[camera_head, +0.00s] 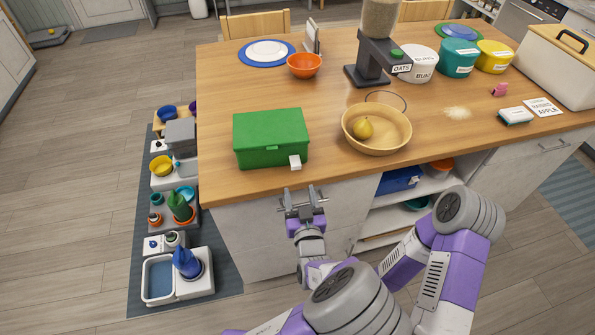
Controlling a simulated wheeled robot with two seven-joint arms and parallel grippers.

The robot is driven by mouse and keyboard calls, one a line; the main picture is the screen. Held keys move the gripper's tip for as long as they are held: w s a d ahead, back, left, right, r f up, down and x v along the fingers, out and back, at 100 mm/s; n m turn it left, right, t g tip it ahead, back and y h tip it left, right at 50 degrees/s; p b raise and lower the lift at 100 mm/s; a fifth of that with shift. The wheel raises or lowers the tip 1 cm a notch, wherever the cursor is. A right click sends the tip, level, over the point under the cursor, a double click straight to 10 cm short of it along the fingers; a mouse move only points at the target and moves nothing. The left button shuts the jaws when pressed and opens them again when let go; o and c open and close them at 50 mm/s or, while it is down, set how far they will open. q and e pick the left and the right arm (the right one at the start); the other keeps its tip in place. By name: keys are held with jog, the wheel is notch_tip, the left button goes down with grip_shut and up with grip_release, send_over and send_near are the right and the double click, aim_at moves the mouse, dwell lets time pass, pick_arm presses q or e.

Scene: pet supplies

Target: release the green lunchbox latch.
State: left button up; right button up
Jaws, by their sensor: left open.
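The green lunchbox (270,136) sits near the front left edge of the wooden table, with its lid down. Its white latch (295,162) is on the front face, toward the right corner, and sticks out a little. My left gripper (303,190) is open and empty, in front of the table edge, just below the latch in the picture. Its fingers are spread apart and show a gap to the latch. My right gripper is not in view.
A wooden bowl (376,138) with a yellow pear stands right of the lunchbox. An orange bowl (304,66) and an oats dispenser (370,58) stand farther back. A cream bread bin (555,68) is at the right.

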aim_at(296, 166)
pick_arm(q)
jog(key=x, duration=0.2)
jog(key=r+x, duration=0.1)
jog(key=x, duration=0.2)
jog(key=b+x, duration=0.1)
jog(key=x, duration=0.1)
jog(key=shift+w+d+r, duration=0.15)
jog(key=shift+w+d, duration=0.1)
jog(key=shift+w, duration=0.05)
jog(key=shift+c, duration=0.4)
